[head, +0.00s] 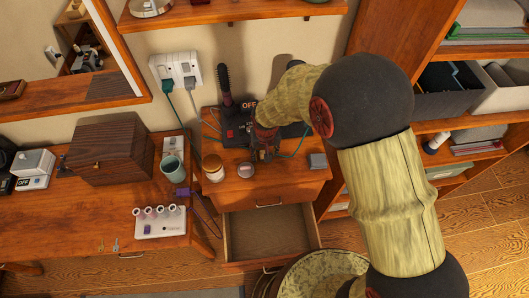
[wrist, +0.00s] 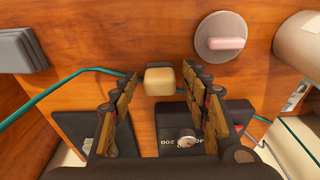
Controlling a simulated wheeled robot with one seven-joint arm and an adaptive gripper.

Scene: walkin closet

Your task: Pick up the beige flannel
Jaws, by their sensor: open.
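A small beige block-like piece (wrist: 159,81) with rounded edges is in the wrist view, on or just above the wooden tabletop. It is the only thing there that fits the beige flannel, though I cannot make out cloth texture. My gripper (wrist: 160,88) is open, with one finger on each side of this piece and a visible gap to both. In the head view my gripper (head: 264,150) is low over the small wooden table (head: 290,188) and hides the piece.
A black device with a dial (wrist: 187,139) lies under my fingers. A round tin with a pink top (wrist: 221,40), a grey box (wrist: 20,48), a jar (head: 213,170) and a green cable (wrist: 62,84) are close by. An open, empty drawer (head: 270,230) juts out below.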

